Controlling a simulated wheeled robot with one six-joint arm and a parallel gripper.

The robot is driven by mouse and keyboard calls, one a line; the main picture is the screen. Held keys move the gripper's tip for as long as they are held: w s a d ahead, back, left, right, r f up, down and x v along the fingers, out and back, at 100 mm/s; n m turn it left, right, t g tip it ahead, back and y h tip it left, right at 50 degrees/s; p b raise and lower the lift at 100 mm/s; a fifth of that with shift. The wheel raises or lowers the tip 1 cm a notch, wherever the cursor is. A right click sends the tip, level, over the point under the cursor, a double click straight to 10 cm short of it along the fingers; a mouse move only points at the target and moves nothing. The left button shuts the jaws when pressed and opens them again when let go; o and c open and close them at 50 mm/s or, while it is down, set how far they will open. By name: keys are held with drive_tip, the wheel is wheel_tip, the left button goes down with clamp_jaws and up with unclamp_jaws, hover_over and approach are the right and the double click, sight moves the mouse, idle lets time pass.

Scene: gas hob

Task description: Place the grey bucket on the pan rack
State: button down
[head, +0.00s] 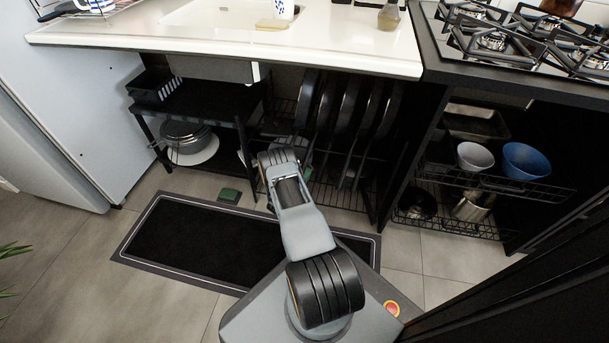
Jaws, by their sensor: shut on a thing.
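A light grey bowl-shaped vessel (475,157), which may be the grey bucket, sits on the upper wire shelf at the right, beside a blue one. The pan rack (335,190) stands under the counter in the middle, with several dark pans (345,115) upright in it. My arm reaches forward from my base, and its dark wrist is in front of the rack's left side. My fingers are hidden behind the arm, so I cannot see what is between them.
A blue bowl (526,160) and a metal pot (471,206) are on the right shelves. A grey pot (184,137) stands on the left shelf. The white counter (330,45) overhangs the rack. A black mat (200,239) and a green block (230,196) lie on the floor.

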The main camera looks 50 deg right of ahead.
drive_tip(key=shift+w+a+f, duration=0.15)
drive_tip(key=shift+a+f, duration=0.05)
drive_tip(key=shift+f, duration=0.15)
drive_tip(key=shift+s+d, duration=0.2)
drive_tip(key=c, duration=1.2)
unclamp_jaws()
drive_tip(key=shift+a+f, duration=0.1)
drive_tip(key=shift+a, duration=0.05)
drive_tip(key=a+p, duration=0.1)
drive_tip(key=a, duration=0.3)
drive_tip(key=s+a+p, duration=0.1)
drive_tip(key=a, duration=0.2)
drive_tip(key=s+a+f+p, duration=0.1)
drive_tip(key=a+p, duration=0.1)
drive_tip(key=a, duration=0.2)
drive_tip(key=shift+a, duration=0.35)
